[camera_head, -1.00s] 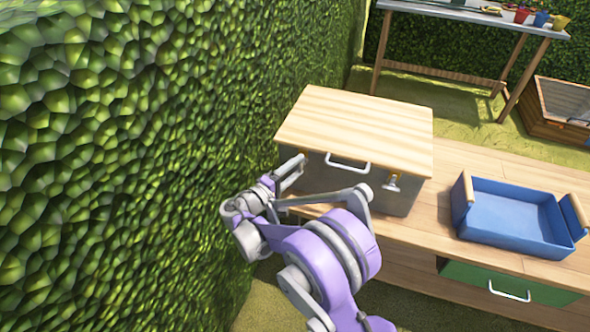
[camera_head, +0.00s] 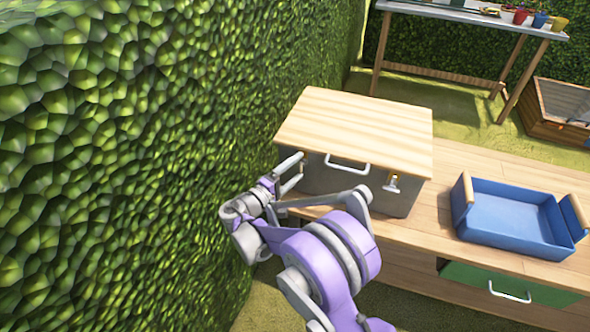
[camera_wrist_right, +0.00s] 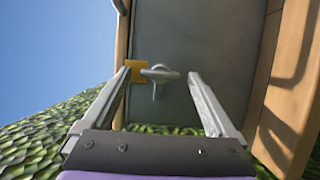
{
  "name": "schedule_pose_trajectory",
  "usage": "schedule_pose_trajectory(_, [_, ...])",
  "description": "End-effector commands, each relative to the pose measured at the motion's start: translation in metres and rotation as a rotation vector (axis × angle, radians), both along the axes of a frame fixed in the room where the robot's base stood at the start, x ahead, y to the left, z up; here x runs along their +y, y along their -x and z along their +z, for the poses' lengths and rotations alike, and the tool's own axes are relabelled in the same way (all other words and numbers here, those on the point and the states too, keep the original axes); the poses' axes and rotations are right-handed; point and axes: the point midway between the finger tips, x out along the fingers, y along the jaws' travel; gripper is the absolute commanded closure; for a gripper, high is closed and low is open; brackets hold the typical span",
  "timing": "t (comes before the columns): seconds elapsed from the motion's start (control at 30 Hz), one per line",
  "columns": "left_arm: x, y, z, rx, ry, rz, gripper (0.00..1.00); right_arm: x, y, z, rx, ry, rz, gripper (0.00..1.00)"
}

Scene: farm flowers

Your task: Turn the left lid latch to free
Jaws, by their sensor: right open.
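The left lid latch, a grey knob with a thin stem (camera_wrist_right: 160,74), sits beside a yellow plate (camera_wrist_right: 134,71) on the front of the grey box in the right wrist view. In the head view my gripper hides most of it. My right gripper (camera_head: 299,170) is at the box's front left corner. In the wrist view its open fingers (camera_wrist_right: 159,78) lie on either side of the latch, with gaps showing; whether they touch it I cannot tell. The box (camera_head: 372,196) has a wooden lid (camera_head: 355,125), which is down. My left gripper is not in view.
A second latch (camera_head: 391,184) and a white handle (camera_head: 347,164) are on the box front. A blue tray (camera_head: 490,235) stands to the right on the wooden bench (camera_head: 440,205). A green hedge (camera_head: 130,150) rises close on the left of my arm.

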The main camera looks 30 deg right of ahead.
Motion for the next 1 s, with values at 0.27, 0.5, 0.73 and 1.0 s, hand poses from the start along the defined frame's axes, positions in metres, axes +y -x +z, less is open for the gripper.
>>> schedule_pose_trajectory(0.27, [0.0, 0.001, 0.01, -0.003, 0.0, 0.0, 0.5, 0.0, 0.0, 0.029, -0.002, 0.002, 0.0, 0.07])
schedule_pose_trajectory(0.5, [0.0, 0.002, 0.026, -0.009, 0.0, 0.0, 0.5, -0.002, 0.001, 0.081, 0.002, 0.008, -0.003, 0.07])
schedule_pose_trajectory(0.73, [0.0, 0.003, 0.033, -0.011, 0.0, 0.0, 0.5, -0.004, 0.002, 0.105, 0.002, 0.01, -0.01, 0.07])
schedule_pose_trajectory(1.0, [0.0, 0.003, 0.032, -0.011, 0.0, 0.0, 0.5, -0.002, 0.001, 0.103, 0.001, 0.004, -0.006, 0.07])
